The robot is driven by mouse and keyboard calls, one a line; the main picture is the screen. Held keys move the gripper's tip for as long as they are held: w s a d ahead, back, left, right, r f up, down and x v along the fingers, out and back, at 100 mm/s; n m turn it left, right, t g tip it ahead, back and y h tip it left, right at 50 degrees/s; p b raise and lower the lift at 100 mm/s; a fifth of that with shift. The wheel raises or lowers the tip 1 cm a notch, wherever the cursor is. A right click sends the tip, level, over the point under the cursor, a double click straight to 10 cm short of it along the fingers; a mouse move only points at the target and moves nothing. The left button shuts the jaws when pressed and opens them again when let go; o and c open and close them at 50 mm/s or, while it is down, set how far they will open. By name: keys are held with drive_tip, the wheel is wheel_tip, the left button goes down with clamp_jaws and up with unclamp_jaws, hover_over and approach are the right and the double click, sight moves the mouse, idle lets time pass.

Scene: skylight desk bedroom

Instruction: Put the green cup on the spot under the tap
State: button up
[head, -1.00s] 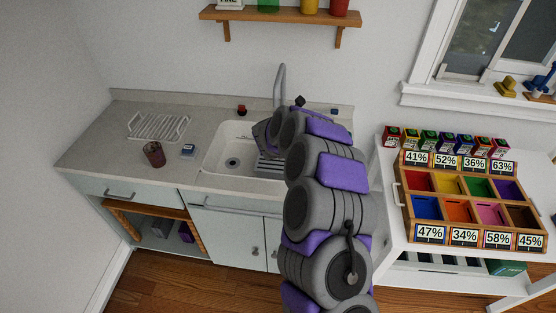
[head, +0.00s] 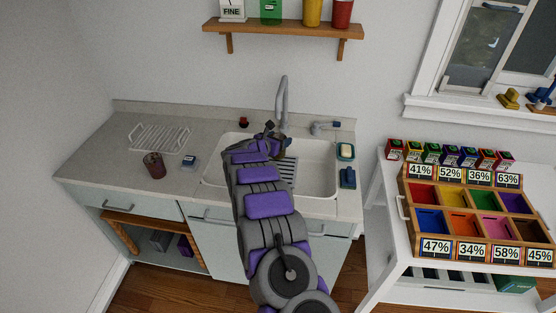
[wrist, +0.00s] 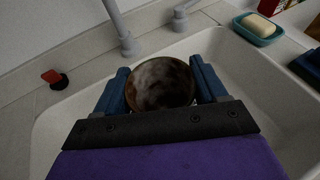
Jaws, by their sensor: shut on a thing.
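My gripper (wrist: 160,72) is shut on a round cup (wrist: 162,84); its open mouth shows dark, mottled brown in the wrist view, and no green shows on it. In the head view my gripper (head: 273,136) is over the sink (head: 322,178), near the foot of the tap, and mostly hides the cup. The grey tap (head: 284,104) rises behind the sink; its lower part shows in the wrist view (wrist: 120,28), beyond and left of the cup. The ribbed patch (head: 288,172) in the sink is partly hidden by my arm. I cannot tell whether the cup touches the sink floor.
A reddish-brown tumbler (head: 154,166), a small blue item (head: 190,162) and a wire rack (head: 160,137) are on the left counter. A soap dish (head: 346,152) and a blue item (head: 348,177) sit at the sink's right edge. A shelf (head: 285,28) hangs above.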

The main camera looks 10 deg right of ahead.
wheel_tip(320, 180, down, 7)
drive_tip(key=shift+f+b, duration=0.15)
drive_tip(key=shift+b, duration=0.45)
drive_tip(key=shift+f, duration=0.15)
drive_tip(key=o, duration=1)
drive_tip(key=shift+o, duration=0.2)
